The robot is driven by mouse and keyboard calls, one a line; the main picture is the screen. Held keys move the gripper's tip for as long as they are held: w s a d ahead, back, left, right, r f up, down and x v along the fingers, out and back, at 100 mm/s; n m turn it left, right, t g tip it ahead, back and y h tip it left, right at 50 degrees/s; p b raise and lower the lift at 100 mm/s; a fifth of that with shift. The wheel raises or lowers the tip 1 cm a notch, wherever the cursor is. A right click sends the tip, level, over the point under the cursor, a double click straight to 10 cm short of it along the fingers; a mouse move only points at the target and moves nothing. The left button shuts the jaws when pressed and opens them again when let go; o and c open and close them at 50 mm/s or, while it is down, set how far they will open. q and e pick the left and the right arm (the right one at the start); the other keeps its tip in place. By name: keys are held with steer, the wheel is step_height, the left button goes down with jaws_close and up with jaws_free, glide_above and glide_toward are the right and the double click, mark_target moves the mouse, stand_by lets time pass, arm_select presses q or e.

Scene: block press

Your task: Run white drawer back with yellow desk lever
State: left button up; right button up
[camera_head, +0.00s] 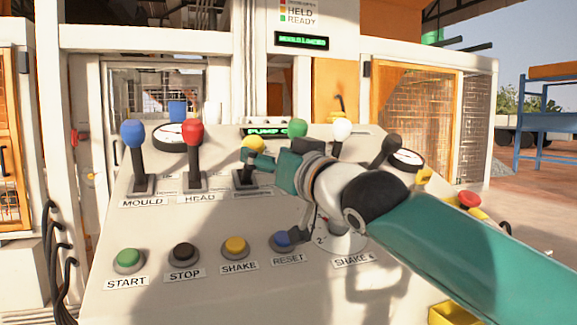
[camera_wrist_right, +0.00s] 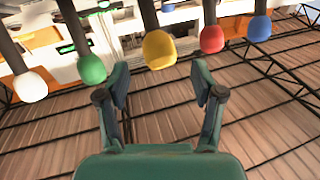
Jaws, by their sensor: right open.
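The yellow lever (camera_head: 253,146) stands on the sloping white desk, third in the front row after the blue and red levers. My right gripper (camera_head: 262,162) is at its knob and partly covers it from the right. In the right wrist view the yellow knob (camera_wrist_right: 159,49) lies just beyond and between the open fingertips of my right gripper (camera_wrist_right: 161,82). The fingers look apart from the knob. The lever's label is too small to read. I cannot make out the white drawer for certain. My left gripper is not in view.
The red lever (camera_head: 193,134) and blue lever (camera_head: 133,135) stand to the left. The green knob (camera_head: 297,128) and white knob (camera_head: 341,129) are close behind and right.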

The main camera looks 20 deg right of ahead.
steer(key=v, duration=0.6)
steer(key=shift+f, duration=0.1)
stand_by(2.7)
